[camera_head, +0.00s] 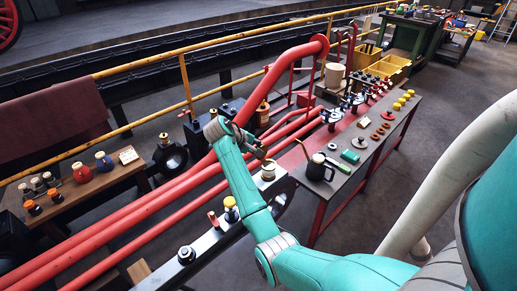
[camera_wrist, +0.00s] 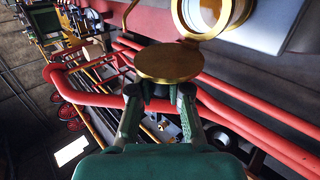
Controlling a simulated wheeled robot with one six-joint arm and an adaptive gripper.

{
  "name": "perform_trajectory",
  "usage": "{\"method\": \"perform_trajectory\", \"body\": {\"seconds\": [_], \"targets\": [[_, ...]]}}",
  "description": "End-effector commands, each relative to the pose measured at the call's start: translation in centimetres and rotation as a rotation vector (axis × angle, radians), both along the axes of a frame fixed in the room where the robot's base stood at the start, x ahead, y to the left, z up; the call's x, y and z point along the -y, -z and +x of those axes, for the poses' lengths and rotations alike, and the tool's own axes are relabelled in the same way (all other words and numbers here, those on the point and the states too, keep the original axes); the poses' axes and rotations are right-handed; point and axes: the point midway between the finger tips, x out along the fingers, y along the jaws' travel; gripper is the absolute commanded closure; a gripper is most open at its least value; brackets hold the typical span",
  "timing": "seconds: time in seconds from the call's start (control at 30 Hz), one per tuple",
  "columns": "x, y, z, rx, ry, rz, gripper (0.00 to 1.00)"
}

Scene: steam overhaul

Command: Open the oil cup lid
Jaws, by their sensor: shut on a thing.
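The oil cup (camera_wrist: 243,10) is a brass-rimmed round cup at the top of the wrist view, with its pale inside partly showing. Its round brass lid (camera_wrist: 168,62) stands swung off the mouth and meets the rim at the upper right of the disc. My gripper (camera_wrist: 160,92) is shut on the near edge of the lid, with a finger on each side. In the head view the cup (camera_head: 268,172) stands on a dark metal bar, and my gripper (camera_head: 260,151) is just above and left of it. The hinge detail is too small to make out.
Red pipes (camera_head: 150,210) run diagonally beside the cup. A work table (camera_head: 345,185) with a dark jug (camera_head: 318,168) is close to the right. A yellow railing (camera_head: 185,85) runs behind.

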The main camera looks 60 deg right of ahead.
Motion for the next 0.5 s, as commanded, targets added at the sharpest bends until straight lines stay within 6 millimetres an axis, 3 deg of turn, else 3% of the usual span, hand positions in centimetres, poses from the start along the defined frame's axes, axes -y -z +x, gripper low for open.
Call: {"method": "perform_trajectory", "body": {"seconds": [0.33,0.37,0.4,0.47,0.5], "targets": [[0.02,0.07,0.04,-0.001,-0.002,0.0,1.0],[0.02,0.07,0.04,-0.001,-0.002,0.0,0.78],[0.02,0.07,0.04,-0.001,-0.002,0.0,0.68],[0.02,0.07,0.03,0.0,-0.001,0.0,0.57],[0.01,0.07,0.02,-0.001,-0.001,0.0,0.57]]}}
